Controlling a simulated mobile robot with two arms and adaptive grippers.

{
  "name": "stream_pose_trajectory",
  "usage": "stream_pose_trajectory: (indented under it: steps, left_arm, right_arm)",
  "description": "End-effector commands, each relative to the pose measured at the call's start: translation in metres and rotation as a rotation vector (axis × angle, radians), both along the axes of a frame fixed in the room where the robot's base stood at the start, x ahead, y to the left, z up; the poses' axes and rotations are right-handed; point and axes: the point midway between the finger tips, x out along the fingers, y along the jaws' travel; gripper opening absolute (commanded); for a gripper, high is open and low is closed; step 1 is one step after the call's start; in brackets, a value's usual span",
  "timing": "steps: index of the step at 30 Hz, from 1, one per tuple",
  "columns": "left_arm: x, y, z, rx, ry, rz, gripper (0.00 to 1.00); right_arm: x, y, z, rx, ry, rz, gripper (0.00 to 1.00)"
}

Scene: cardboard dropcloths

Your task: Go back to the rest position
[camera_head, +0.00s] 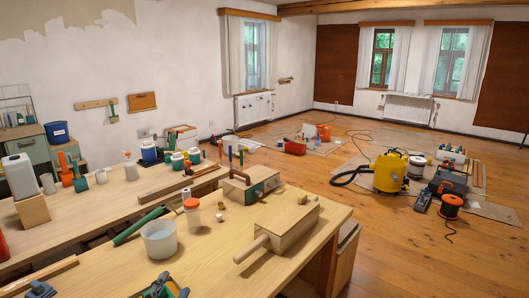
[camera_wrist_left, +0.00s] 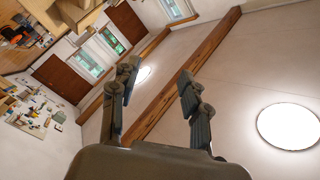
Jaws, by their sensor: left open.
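My left gripper (camera_head: 165,286) shows at the bottom edge of the head view, low in front of the workbench, only partly in frame. In the left wrist view my left gripper (camera_wrist_left: 158,80) has its two dark fingers spread apart with nothing between them. Behind the fingers are the wall, a wooden beam and a round ceiling lamp (camera_wrist_left: 289,126). My right gripper is not in either view.
A yellow vacuum (camera_head: 390,172) stands on the floor. Bare floor (camera_head: 430,255) lies right of the bench.

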Motion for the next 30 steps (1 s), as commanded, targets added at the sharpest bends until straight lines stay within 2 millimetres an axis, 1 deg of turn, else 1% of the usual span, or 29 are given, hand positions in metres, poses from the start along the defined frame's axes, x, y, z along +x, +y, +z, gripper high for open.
stream_pose_trajectory:
  steps: [1,2,3,5,6,8,9,11,12,14,15,20,21,26,29,30]
  left_arm:
    - [-0.014,0.012,-0.028,-0.092,0.122,0.063,0.46]
    - [-0.023,0.019,-0.044,-0.141,0.193,0.100,0.46]
    - [-0.037,0.026,-0.067,-0.206,0.291,0.146,0.46]
    - [-0.062,0.033,-0.098,-0.294,0.438,0.211,0.46]
    - [-0.079,0.035,-0.117,-0.344,0.528,0.246,0.46]
    - [-0.105,0.035,-0.140,-0.407,0.653,0.293,0.46]
    - [-0.122,0.035,-0.153,-0.442,0.728,0.319,0.46]
    - [-0.146,0.032,-0.168,-0.487,0.830,0.352,0.46]
    - [-0.162,0.030,-0.177,-0.514,0.893,0.371,0.46]
    - [-0.185,0.026,-0.188,-0.548,0.983,0.396,0.46]
    - [-0.199,0.023,-0.193,-0.567,1.040,0.411,0.46]
    - [-0.255,0.011,-0.208,-0.632,1.249,0.459,0.46]
    - [-0.259,0.009,-0.215,-0.636,1.273,0.464,0.46]
    - [-0.247,0.009,-0.257,-0.625,1.282,0.469,0.46]
    - [-0.243,0.008,-0.286,-0.621,1.292,0.472,0.46]
    - [-0.242,0.007,-0.299,-0.619,1.297,0.473,0.46]
  right_arm:
    - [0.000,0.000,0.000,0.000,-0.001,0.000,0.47]
    - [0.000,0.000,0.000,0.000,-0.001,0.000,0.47]
    - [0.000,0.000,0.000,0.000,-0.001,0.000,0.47]
    - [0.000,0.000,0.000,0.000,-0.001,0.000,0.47]
    - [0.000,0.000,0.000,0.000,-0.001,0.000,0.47]
    - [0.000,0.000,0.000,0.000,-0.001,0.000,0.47]
    - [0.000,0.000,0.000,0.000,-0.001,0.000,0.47]
    - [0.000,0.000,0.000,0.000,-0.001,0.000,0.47]
    - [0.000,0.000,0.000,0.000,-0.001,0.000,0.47]
    - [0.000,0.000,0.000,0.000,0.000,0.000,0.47]
    - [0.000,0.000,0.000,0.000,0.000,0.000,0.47]
    - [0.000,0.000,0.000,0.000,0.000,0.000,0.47]
    - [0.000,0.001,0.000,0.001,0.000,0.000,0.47]
    - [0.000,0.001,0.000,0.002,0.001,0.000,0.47]
    - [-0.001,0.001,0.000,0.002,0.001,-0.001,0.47]
    - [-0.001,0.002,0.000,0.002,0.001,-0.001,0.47]
